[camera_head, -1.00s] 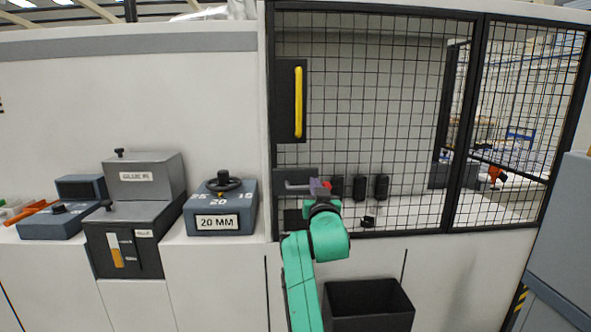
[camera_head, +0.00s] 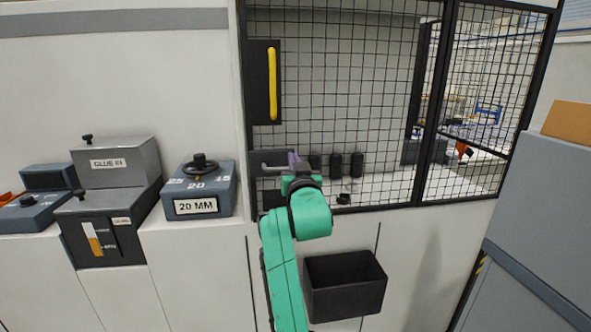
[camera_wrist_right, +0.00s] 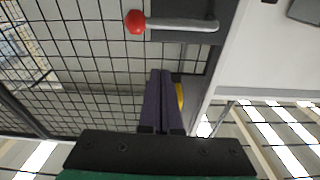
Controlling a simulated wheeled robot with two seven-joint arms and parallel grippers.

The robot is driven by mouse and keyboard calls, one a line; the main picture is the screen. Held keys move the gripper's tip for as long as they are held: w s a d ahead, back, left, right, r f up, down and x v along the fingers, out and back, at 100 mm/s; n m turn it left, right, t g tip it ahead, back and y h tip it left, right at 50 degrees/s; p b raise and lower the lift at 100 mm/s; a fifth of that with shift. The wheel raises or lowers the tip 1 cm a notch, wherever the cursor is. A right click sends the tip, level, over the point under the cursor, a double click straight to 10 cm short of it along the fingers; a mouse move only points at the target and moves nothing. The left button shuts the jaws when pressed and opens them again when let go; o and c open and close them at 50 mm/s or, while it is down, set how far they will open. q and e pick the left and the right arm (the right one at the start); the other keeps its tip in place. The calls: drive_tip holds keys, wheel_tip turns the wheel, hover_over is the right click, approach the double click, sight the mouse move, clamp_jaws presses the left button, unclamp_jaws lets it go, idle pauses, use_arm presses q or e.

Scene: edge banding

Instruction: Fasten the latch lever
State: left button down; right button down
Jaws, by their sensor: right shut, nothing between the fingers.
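The latch lever (camera_head: 270,167) is a grey bar lying level on a dark plate at the left edge of the mesh door. In the right wrist view the lever (camera_wrist_right: 182,24) ends in a red knob (camera_wrist_right: 135,22). My right gripper (camera_head: 294,160) is in front of the lever's knob end and hides the knob in the head view. In the wrist view its purple fingers (camera_wrist_right: 164,73) are together and empty. Their tips show apart from the lever in the picture; I cannot tell the depth gap. My left gripper is not in view.
A yellow handle (camera_head: 272,84) is on the door frame above the lever; my fingers partly cover it in the wrist view. Mesh door panels (camera_head: 350,80) span the right. A black bin (camera_head: 345,285) is below. The 20 MM dial box (camera_head: 198,190) stands left.

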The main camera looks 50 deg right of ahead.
drive_tip(key=b+v, duration=0.1)
drive_tip(key=v, duration=0.4)
drive_tip(key=shift+d+f, duration=0.1)
drive_tip(key=shift+w, duration=0.1)
